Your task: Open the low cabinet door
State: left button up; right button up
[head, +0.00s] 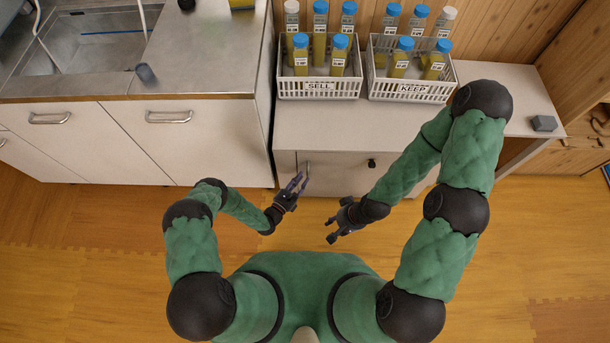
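The low cabinet (340,182) stands under the grey counter that carries the two baskets, and its pale front looks closed. A small upright metal handle (308,170) is near the left of this front, and a dark knob (371,163) is farther right. My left gripper (297,184) is at the cabinet's left part, just beside and below the metal handle in the picture. Its fingers look close together, but I cannot tell whether they touch the handle or hold anything. My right gripper (331,229) is lower, over the floor in front of the cabinet, with fingers apart and empty.
A sink unit (200,140) stands to the left. A dark grey block (544,123) lies at right. Floor in front is clear.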

pick_arm(q)
jog(key=shift+b+x, duration=0.35)
jog(key=shift+x, duration=1.35)
grip_shut()
jog(key=shift+s, duration=0.1)
